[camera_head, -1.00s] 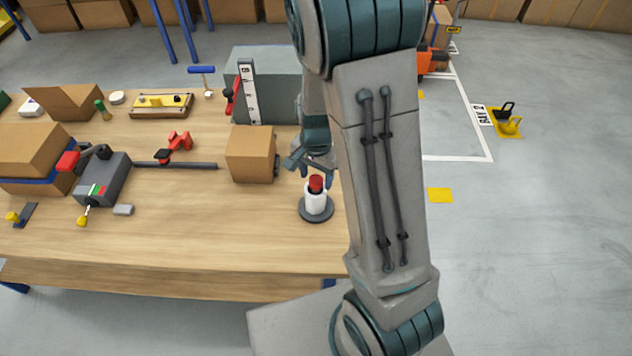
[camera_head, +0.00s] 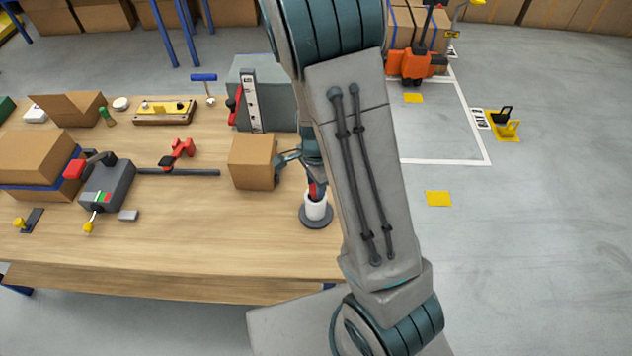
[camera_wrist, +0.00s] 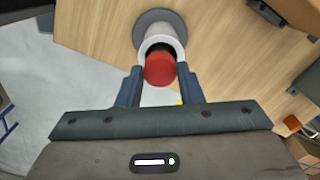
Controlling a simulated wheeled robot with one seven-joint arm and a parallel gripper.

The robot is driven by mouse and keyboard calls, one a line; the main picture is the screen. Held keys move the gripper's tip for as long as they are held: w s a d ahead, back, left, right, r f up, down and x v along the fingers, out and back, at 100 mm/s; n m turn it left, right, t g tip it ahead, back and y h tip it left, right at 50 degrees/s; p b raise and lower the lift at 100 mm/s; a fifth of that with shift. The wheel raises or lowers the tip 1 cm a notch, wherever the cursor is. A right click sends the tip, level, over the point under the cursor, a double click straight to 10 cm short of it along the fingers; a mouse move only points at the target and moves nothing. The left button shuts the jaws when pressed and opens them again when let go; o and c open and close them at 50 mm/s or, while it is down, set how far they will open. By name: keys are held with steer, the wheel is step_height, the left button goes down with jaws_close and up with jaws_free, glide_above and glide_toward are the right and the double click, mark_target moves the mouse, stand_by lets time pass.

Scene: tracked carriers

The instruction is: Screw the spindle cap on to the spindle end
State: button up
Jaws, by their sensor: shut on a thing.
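A red round-topped piece (camera_wrist: 160,69), which looks like the spindle cap, has a dark band below it and stands in a white cylinder (camera_head: 316,207) on a dark round base (camera_head: 304,219). The base stands at the right end of the workbench. My gripper (camera_wrist: 160,74) is over it, with one finger on each side, shut on the red piece. In the head view my gripper (camera_head: 316,187) partly hides the red piece. A dark rod (camera_head: 190,172) runs right from a grey machine (camera_head: 108,187); whether it is the spindle is unclear. The thread is not visible.
A cardboard box (camera_head: 252,162) stands close left of my gripper. A grey block (camera_head: 270,80) with a white scale is behind. A red clamp (camera_head: 180,153) stands by the rod. The bench's front middle is clear; an orange truck (camera_head: 412,65) is on the floor.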

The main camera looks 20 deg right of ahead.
steer(key=m+p, duration=0.1)
steer(key=m, duration=0.2)
steer(key=shift+r, duration=0.2)
steer(key=shift+f+m, duration=0.2)
steer(key=shift+m, duration=0.3)
steer(key=shift+p, duration=0.3)
steer(key=m+p, duration=0.2)
steer(key=m, duration=0.1)
steer(key=shift+r, duration=0.35)
steer(key=shift+f+m+p, duration=0.1)
steer(key=shift+m+p, duration=0.45)
steer(key=shift+m, duration=0.35)
steer(key=shift+f+m+b, duration=0.3)
steer(key=shift+m, duration=0.4)
steer(key=m, duration=0.2)
steer(key=shift+m, duration=0.3)
steer(key=o, duration=1)
